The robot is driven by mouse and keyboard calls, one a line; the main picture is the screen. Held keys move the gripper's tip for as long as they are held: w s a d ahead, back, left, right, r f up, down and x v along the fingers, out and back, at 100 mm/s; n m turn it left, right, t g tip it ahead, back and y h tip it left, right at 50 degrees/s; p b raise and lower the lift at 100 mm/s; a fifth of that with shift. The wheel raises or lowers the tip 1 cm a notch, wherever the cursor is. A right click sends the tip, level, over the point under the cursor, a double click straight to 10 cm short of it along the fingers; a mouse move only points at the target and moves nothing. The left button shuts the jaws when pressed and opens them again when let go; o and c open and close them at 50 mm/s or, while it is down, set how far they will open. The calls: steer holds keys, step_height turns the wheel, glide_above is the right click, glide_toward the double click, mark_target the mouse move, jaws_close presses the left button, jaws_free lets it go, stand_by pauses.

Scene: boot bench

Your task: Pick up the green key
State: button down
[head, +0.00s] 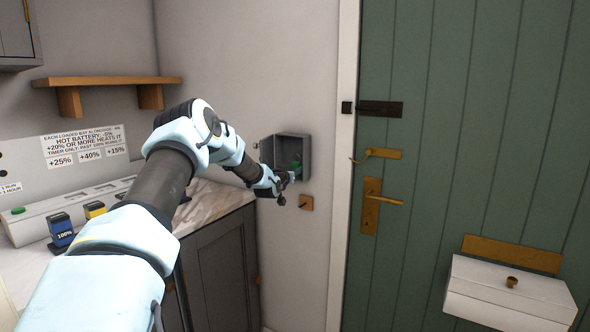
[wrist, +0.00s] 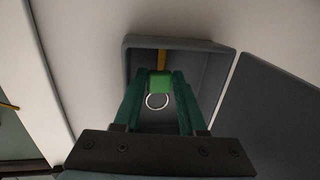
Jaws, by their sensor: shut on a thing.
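The green key (wrist: 160,82) shows in the wrist view as a green block with a silver ring below it and a brass-coloured strip above it. It is between the fingertips of my gripper (wrist: 159,84), which is shut on it. The key and gripper are in the mouth of a small grey open box (wrist: 222,62) on the wall. In the head view my gripper (head: 292,176) reaches to the same wall box (head: 308,152), and a bit of green shows inside it. I cannot tell whether the key touches the box.
The box's lid (wrist: 275,115) hangs open beside it. A green door (head: 460,120) with brass handle (head: 385,199) stands to the right. A counter (head: 212,205) with batteries lies left, below a wooden shelf (head: 110,81). A white box (head: 510,291) is on the door.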

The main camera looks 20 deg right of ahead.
mark_target(294, 161)
steer(key=shift+r, duration=0.1)
steer(key=shift+r+b, duration=0.65)
steer(key=shift+b, duration=0.05)
steer(key=shift+s+a+r+b, duration=0.15)
steer(key=shift+r+b, duration=0.6)
steer(key=shift+r, duration=0.15)
steer(key=b+v, duration=0.6)
steer(key=v, duration=1.1)
steer(key=shift+s+a+f+b, duration=0.15)
steer(key=shift+s+f+b, duration=0.1)
steer(key=shift+f+b, duration=0.05)
steer(key=shift+f, duration=0.1)
